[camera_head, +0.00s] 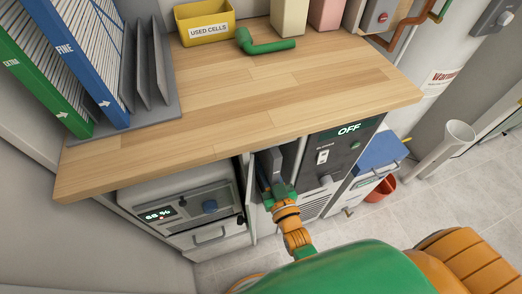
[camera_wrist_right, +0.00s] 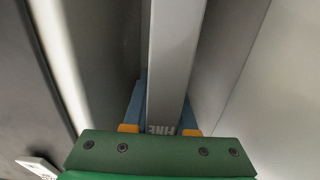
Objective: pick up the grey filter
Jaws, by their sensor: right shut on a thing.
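The grey filter (camera_wrist_right: 172,65) is a narrow upright slab, with the word FINE on its near end in the right wrist view. My right gripper (camera_wrist_right: 165,105) has one blue finger on each side of it and is shut on it. In the head view the right gripper (camera_head: 272,180) reaches into the open slot of the unit under the worktop. There the filter (camera_head: 275,160) shows only in part, between the slot walls and the gripper. How deep the filter sits in the slot cannot be told. My left gripper is not in view.
The wooden worktop (camera_head: 230,110) overhangs the slot. An open door (camera_head: 251,200) stands just left of the gripper, and a dark panel reading OFF (camera_head: 340,150) is at the right.

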